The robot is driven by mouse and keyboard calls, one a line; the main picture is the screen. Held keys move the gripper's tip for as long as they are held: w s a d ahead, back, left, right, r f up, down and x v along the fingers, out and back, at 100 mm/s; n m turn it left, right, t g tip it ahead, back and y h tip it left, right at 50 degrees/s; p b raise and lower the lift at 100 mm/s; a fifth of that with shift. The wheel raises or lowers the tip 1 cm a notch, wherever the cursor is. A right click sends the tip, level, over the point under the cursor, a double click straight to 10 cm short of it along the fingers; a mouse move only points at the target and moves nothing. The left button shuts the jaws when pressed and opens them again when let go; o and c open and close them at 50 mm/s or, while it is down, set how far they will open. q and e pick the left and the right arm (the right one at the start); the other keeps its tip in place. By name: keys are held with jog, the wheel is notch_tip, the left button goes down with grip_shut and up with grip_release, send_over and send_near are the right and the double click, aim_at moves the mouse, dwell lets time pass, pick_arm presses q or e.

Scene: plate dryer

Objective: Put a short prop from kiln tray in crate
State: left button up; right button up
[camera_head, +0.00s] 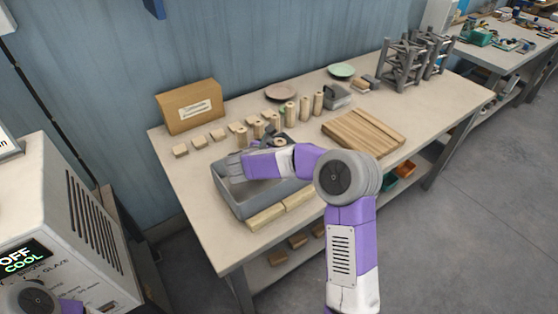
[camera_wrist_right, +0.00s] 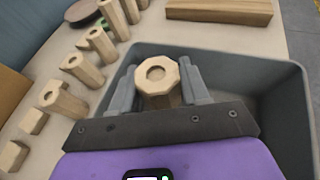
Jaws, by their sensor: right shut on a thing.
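My right gripper (camera_wrist_right: 158,82) is shut on a pale octagonal prop (camera_wrist_right: 157,72) with a round hole in its top. The prop looks upright between the two grey fingers. They are over or inside the grey crate (camera_wrist_right: 285,112); I cannot tell whether the prop touches the floor. In the head view the crate (camera_head: 247,211) stands at the table's front left, and my right arm covers part of it. Several more props (camera_head: 270,121) of differing heights stand in rows behind the crate. I cannot identify a separate kiln tray. My left gripper is out of view.
A cardboard box (camera_head: 188,107) stands at the back left. A slatted wooden board (camera_head: 363,133) lies right of the crate. Wooden bars (camera_head: 267,216) lie along its front. The table's right end is clear.

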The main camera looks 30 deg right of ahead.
notch_tip(320, 180, down, 4)
jog(key=shift+f+b, duration=0.25)
jog(key=shift+b, duration=0.35)
jog(key=shift+r, duration=0.1)
jog(key=shift+f, duration=0.2)
jog(key=o, duration=0.8)
jog(key=shift+r, duration=0.15)
